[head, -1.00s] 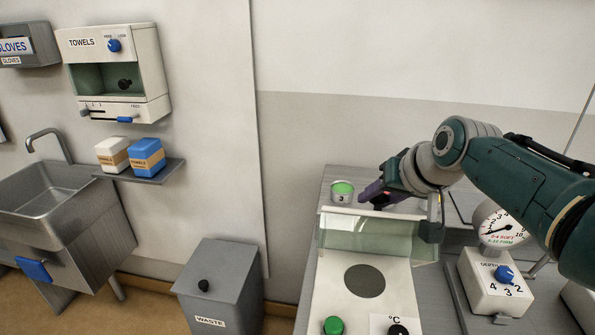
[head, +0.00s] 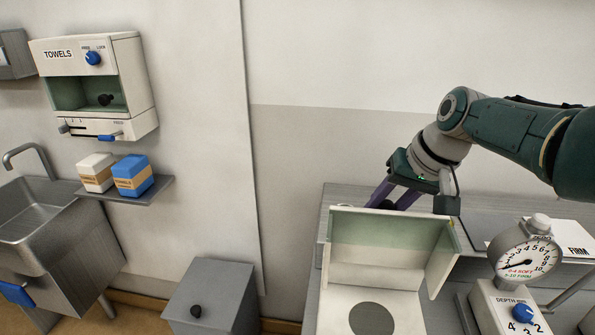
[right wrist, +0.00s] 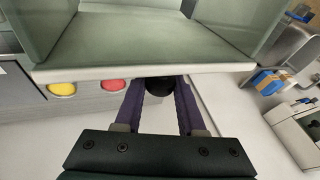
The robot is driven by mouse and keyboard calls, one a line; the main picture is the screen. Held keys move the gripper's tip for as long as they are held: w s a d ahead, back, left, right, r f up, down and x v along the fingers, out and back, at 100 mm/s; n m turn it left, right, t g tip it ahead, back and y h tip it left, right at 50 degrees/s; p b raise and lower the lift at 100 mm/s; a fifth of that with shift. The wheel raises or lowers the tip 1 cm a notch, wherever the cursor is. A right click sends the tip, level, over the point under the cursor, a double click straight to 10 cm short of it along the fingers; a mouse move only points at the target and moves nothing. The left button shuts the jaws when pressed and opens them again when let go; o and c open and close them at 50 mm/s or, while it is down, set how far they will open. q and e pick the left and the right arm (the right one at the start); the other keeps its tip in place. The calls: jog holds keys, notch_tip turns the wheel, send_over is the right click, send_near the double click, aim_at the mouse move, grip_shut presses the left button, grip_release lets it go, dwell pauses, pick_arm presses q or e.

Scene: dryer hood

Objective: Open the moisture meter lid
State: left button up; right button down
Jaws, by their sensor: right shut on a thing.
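The moisture meter is a white bench unit (head: 335,302) with a dark round plate (head: 371,318) on its top. Its pale green see-through lid (head: 385,230) is tilted up at the back, with its side walls showing. My right gripper (head: 391,204) is behind the lid's raised edge, its purple fingers partly hidden by it. In the right wrist view, the fingers are shut on a black knob (right wrist: 160,86) at the lid's (right wrist: 150,45) pale edge. My left gripper is not in view.
A dial gauge (head: 527,262) on a white base with a blue knob stands to the right. A grey waste bin (head: 225,285) is left of the bench. Towel dispenser (head: 95,85), shelf boxes (head: 132,176) and sink (head: 50,225) are far left. Red and yellow discs show in the right wrist view (right wrist: 114,86).

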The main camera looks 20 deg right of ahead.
jog(key=shift+w+d, duration=0.25)
jog(key=shift+w, duration=0.05)
jog(key=c, duration=0.5)
grip_release()
jog(key=shift+s+r+p, duration=0.15)
jog(key=shift+r+p, duration=0.2)
jog(key=shift+p, duration=0.05)
jog(key=shift+p+v, duration=1.8)
jog(key=shift+v, duration=2.8)
